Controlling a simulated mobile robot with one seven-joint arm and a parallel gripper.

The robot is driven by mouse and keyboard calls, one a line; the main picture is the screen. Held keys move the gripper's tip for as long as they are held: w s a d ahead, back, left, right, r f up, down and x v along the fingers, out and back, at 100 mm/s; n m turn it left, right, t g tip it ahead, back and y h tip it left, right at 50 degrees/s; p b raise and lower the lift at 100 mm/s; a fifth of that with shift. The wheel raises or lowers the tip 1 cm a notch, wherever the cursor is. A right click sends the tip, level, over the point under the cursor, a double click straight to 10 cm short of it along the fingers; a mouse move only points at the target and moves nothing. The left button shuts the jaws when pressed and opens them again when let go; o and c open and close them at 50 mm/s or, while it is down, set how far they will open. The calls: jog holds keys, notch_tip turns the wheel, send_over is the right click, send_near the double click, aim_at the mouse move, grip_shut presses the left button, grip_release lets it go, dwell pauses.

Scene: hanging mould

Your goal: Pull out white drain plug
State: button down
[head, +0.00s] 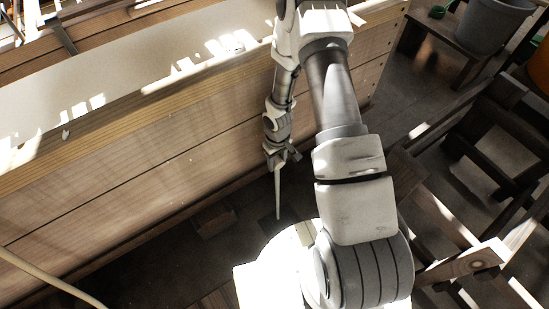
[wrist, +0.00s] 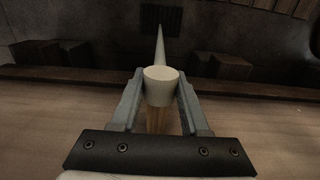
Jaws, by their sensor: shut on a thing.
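The white drain plug (wrist: 162,84) is a long tapered piece with a round thick end and a thin point. In the wrist view its thick end sits between both fingers of my gripper (wrist: 160,80), and its point reaches away from them. In the head view my gripper (head: 281,157) is low beside the wooden mould's side wall (head: 170,150), shut on the plug (head: 278,195), which hangs down below it. The plug's free tip appears clear of the wall. A tan patch shows between the fingers; I cannot tell what it is. No drain hole is visible.
The mould's pale top (head: 130,65) and long plank side fill the left. Wooden blocks (head: 213,220) lie on the dark floor by its base. A pale hose (head: 50,278) is at lower left. A wooden stepped frame (head: 480,150) and a grey bucket (head: 490,25) on a bench stand right.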

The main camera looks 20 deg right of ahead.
jog(key=shift+s+d, duration=0.25)
jog(key=shift+s, duration=0.55)
jog(key=shift+c, duration=1.6)
grip_release()
jog(key=shift+w+r, duration=0.1)
jog(key=shift+r, duration=0.35)
notch_tip(320, 180, up, 16)
jog(key=p, duration=0.5)
jog(key=shift+r+p, duration=0.25)
jog(key=shift+p, duration=0.1)
